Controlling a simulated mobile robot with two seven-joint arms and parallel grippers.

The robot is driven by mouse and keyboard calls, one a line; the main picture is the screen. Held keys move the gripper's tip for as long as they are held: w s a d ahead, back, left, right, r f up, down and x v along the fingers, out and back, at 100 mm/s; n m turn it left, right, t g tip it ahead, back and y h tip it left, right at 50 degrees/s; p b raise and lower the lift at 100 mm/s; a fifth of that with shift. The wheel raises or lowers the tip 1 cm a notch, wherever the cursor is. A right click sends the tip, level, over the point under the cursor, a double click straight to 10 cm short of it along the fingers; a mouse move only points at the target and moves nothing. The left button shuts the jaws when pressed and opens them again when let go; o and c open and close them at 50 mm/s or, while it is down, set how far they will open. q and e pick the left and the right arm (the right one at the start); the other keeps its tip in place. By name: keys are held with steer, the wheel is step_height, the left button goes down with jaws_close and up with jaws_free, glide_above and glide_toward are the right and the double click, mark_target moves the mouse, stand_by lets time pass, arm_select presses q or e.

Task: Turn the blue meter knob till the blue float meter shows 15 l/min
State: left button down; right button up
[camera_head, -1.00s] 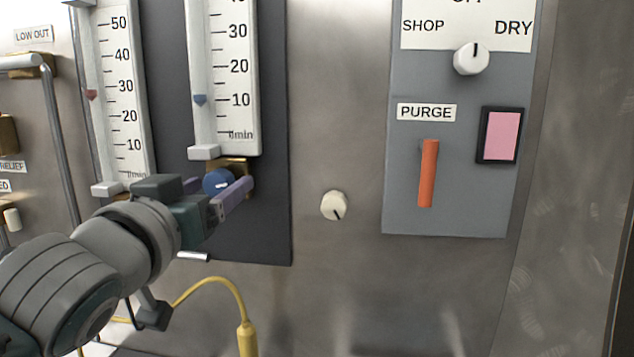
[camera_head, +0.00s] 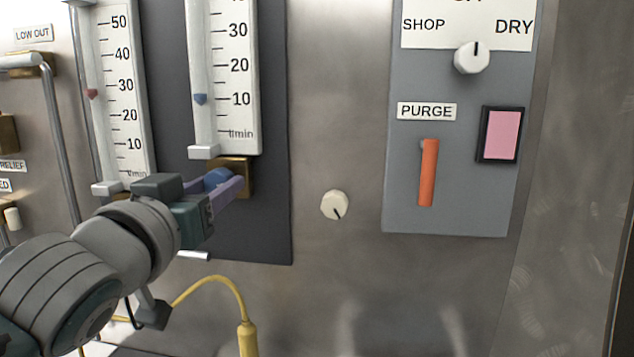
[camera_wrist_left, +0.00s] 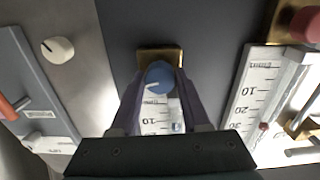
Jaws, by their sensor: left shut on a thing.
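The blue meter knob (camera_head: 217,178) sits on a brass block under the blue float meter (camera_head: 232,125). My left gripper (camera_head: 224,186) is shut on this knob, with its purple fingers on either side. In the left wrist view, the blue knob (camera_wrist_left: 159,76) with a white mark lies between the fingertips (camera_wrist_left: 160,84). The blue float (camera_head: 200,98) stands at about the 10 line of the l/min scale. The fingers partly hide the knob in the head view. My right gripper is not in view.
A second meter with a red float (camera_head: 91,93) stands close on the left; its red knob (camera_wrist_left: 306,25) shows in the left wrist view. A cream knob (camera_head: 334,205) and an orange lever (camera_head: 428,172) are to the right. A yellow cable (camera_head: 240,300) hangs below.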

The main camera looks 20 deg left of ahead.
arm_select(q)
steer(key=shift+r+m, duration=0.1)
steer(key=shift+m, duration=0.4)
steer(key=shift+m+p, duration=0.4)
steer(key=shift+m, duration=0.5)
steer(key=shift+c, duration=1.9)
jaws_free()
steer(key=b+v, duration=0.1)
steer(key=v, duration=0.9)
steer(key=shift+w, duration=0.1)
